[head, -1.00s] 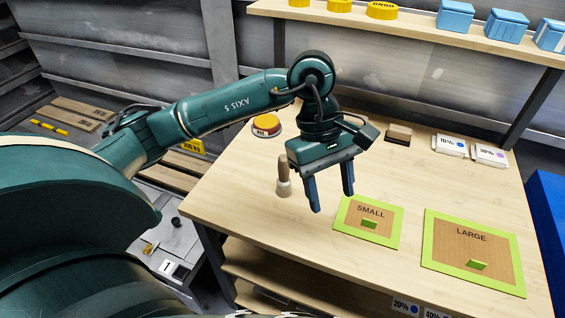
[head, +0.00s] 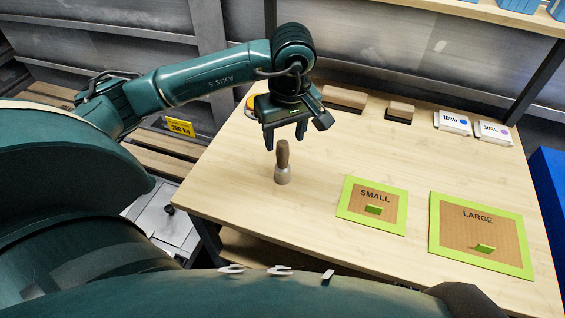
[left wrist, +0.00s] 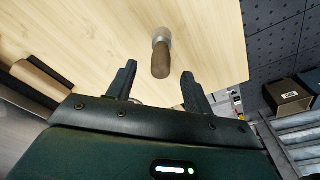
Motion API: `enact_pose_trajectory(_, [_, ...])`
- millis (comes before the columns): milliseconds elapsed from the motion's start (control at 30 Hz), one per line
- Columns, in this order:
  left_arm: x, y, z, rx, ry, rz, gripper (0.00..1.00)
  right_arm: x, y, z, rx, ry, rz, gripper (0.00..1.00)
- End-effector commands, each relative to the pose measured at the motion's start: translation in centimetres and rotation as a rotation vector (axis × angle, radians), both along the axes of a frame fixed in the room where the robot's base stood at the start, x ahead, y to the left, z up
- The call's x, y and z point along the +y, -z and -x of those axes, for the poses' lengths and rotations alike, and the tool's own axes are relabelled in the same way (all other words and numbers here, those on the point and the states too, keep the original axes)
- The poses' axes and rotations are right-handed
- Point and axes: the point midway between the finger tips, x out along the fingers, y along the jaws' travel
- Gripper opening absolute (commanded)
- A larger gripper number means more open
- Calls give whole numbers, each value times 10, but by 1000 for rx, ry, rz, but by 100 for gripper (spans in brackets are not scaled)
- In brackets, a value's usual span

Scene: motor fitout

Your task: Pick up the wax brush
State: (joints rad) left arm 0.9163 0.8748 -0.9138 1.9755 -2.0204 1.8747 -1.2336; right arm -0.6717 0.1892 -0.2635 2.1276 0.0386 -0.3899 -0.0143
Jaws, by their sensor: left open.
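The wax brush (head: 283,160) stands upright on the wooden table, brown handle up and pale wider end down. It also shows in the left wrist view (left wrist: 161,58), with its handle toward my gripper and centred ahead of the gap between the fingers. My left gripper (head: 285,143) is open and empty in the head view, just behind and above the brush handle. In the left wrist view its two dark fingers (left wrist: 157,75) are spread apart, with the brush not touching either one. My right gripper is not in view.
The green-edged SMALL mat (head: 347,206) and LARGE mat (head: 436,240) lie right of the brush. Brown-topped blocks (head: 344,98) (head: 401,111) and white boxes (head: 452,122) (head: 492,131) stand along the back. A yellow button base (head: 252,101) is partly hidden behind my gripper. Table around the brush is clear.

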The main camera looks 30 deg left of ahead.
Motion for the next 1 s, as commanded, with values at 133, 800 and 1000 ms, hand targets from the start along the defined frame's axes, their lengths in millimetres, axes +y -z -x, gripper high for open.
enact_pose_trajectory(133, [4,13,0,5,-4,-1,51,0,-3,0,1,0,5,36])
enact_pose_trajectory(800, [9,53,-4,1,0,1,42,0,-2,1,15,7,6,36])
enact_pose_trajectory(1000, [9,52,-4,1,0,1,25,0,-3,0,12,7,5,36])
